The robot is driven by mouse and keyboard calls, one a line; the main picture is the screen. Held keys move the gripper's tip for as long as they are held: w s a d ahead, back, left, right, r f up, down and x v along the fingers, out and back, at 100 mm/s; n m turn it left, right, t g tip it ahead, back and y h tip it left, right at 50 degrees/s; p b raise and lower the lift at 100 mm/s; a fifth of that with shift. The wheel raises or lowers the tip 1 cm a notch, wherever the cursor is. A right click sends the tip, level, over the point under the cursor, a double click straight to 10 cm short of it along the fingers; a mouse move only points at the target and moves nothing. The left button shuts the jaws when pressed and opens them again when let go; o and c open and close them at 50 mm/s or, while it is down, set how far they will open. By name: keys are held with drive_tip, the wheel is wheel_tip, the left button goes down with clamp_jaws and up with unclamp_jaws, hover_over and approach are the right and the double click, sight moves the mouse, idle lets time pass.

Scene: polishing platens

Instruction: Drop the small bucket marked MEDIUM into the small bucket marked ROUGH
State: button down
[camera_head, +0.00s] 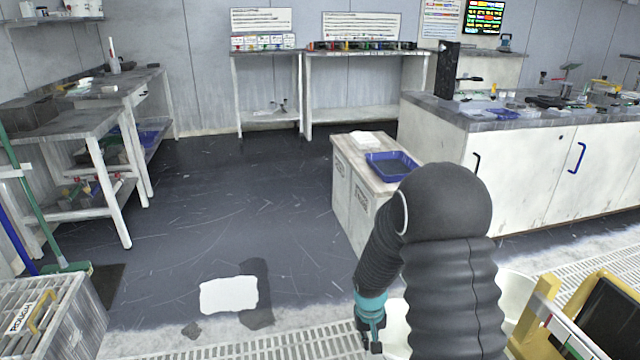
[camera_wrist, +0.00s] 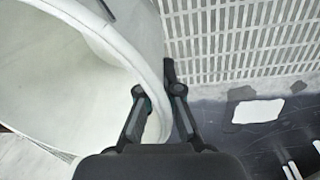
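A white round bucket (camera_wrist: 110,45) fills the left of the wrist view, its rim curving between the two fingers of my gripper (camera_wrist: 154,82). One finger is on the inner side of the wall and one on the outer side. The fingers are apart, and firm contact with the rim does not show. In the head view my gripper (camera_head: 371,332) points down beside a white bucket wall (camera_head: 396,325). More white rim (camera_head: 516,290) shows right of my arm; whether it is a second bucket I cannot tell. No MEDIUM mark is readable. A ROUGH label (camera_head: 32,312) is on a grey slatted box.
The slatted box (camera_head: 72,318) stands at the lower left. A cabinet (camera_head: 352,165) with a blue tray (camera_head: 392,165) stands ahead of my arm. A yellow frame (camera_head: 540,315) is close at right. A white patch (camera_head: 229,294) lies on the otherwise open floor.

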drive_tip(key=shift+w+d+m, duration=0.1)
drive_tip(key=shift+d+m, duration=0.3)
drive_tip(key=shift+d, duration=1.1)
